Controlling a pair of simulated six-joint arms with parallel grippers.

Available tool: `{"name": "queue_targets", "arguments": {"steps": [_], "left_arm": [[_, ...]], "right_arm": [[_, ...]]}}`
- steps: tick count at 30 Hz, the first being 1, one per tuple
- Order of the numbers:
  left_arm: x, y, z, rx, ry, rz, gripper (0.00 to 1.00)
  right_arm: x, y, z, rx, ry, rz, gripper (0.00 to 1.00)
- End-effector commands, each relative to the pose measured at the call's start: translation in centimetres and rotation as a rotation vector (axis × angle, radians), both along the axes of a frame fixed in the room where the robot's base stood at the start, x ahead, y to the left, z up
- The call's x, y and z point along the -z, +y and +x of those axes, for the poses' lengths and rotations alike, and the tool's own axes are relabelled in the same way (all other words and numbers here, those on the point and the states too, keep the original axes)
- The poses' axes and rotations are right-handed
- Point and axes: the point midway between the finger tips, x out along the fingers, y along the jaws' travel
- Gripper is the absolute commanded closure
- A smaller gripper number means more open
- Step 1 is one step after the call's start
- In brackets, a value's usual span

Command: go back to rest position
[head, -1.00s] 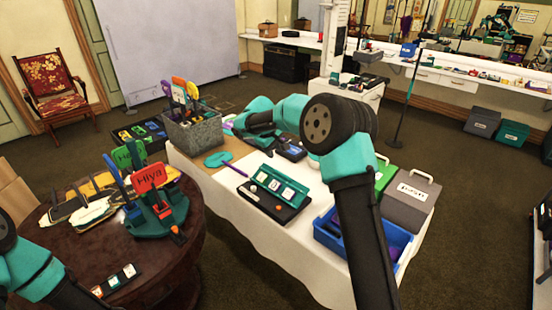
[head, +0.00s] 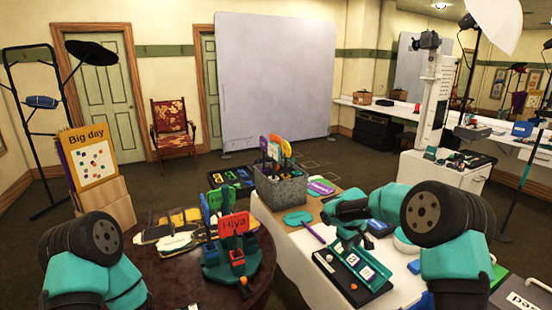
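My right arm comes in from the right in the head view and bends back over the white-covered table (head: 298,262). Its gripper (head: 348,238) hangs near the far edge of a black tray with teal-framed tiles (head: 353,278). It hides part of that tray. The fingertips are too small and dark to show whether they are open, and I see nothing clearly held. My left arm (head: 92,255) is at the lower left, in front of the round dark table. Its gripper is not in view.
The round table (head: 262,283) holds a stand with a red "Hiya" sign (head: 234,224). A grey bin of paddles (head: 281,187) and a teal paddle (head: 298,218) are on the white table. A "Big day" board (head: 92,157) stands at left. Open floor lies behind.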

Motion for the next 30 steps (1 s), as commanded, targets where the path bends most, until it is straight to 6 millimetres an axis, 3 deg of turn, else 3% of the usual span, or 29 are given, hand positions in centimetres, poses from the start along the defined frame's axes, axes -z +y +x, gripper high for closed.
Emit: {"name": "queue_targets", "arguments": {"steps": [1,6,11,15,19,24,27,30], "left_arm": [[0.0,0.0,0.0,0.0,0.0,0.0,1.0],[0.0,0.0,0.0,0.0,0.0,0.0,1.0],[0.0,0.0,0.0,0.0,0.0,0.0,1.0],[0.0,0.0,0.0,0.0,0.0,0.0,1.0],[0.0,0.0,0.0,0.0,0.0,0.0,1.0],[0.0,0.0,0.0,0.0,0.0,0.0,1.0],[0.0,0.0,0.0,0.0,0.0,0.0,1.0],[0.0,0.0,0.0,0.0,0.0,0.0,1.0]], "right_arm": [[2.7,0.6,-1.4,0.001,0.022,0.043,0.62],[11.0,3.0,-6.8,0.035,0.06,0.213,0.62],[17.5,5.0,-13.6,0.123,0.089,0.361,0.62],[21.8,6.3,-20.4,0.241,0.105,0.461,0.62],[24.3,6.8,-27.0,0.369,0.109,0.517,0.62],[25.6,6.6,-34.4,0.52,0.1,0.534,0.62],[25.7,6.3,-36.8,0.569,0.093,0.529,0.62],[25.7,6.2,-37.7,0.59,0.087,0.525,0.62]]}}
